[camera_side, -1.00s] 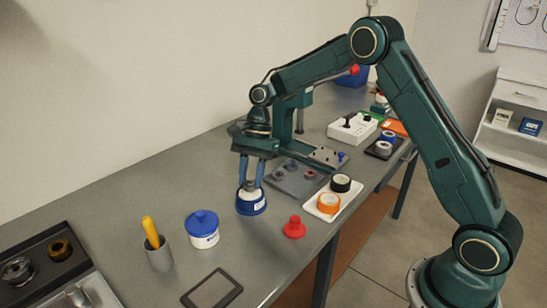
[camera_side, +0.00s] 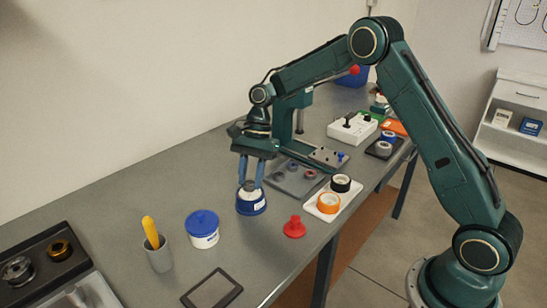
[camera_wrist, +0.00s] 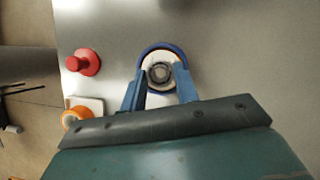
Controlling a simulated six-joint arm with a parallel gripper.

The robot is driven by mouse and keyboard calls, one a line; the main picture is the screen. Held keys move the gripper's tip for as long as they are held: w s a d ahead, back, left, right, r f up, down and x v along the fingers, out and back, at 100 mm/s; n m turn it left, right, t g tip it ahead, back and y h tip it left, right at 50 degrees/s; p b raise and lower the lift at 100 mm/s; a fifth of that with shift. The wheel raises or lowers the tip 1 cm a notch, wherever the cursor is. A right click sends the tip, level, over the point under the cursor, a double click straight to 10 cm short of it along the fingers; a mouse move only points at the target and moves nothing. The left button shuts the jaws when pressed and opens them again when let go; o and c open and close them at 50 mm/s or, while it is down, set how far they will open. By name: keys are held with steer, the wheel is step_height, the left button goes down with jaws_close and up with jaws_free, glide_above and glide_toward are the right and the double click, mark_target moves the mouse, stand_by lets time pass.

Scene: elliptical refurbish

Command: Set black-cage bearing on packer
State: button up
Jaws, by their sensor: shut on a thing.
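The packer (camera_side: 251,208) is a round fixture with a blue base and a white upper part, standing on the bench. In the wrist view its blue rim (camera_wrist: 160,46) curves around the far side of a bearing. My gripper (camera_side: 251,187) points down over the packer with its blue fingers at its top. In the wrist view the gripper (camera_wrist: 160,78) is shut on a grey ring-shaped bearing (camera_wrist: 159,72) with a dark inner band, centred over the packer. I cannot tell whether the bearing touches the packer, and the fingers partly hide it.
A red knobbed piece (camera_side: 294,227) and a white tray (camera_side: 316,213) with tape rolls stand to the right. A blue-lidded tub (camera_side: 202,229) and a grey cup (camera_side: 159,254) stand left. A grey plate (camera_side: 290,186) with several small rings lies behind.

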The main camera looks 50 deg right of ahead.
steer(key=shift+f, duration=0.5)
steer(key=o, duration=0.7)
steer(key=v, duration=1.1)
steer(key=shift+w, duration=0.1)
stand_by(1.0)
stand_by(0.4)
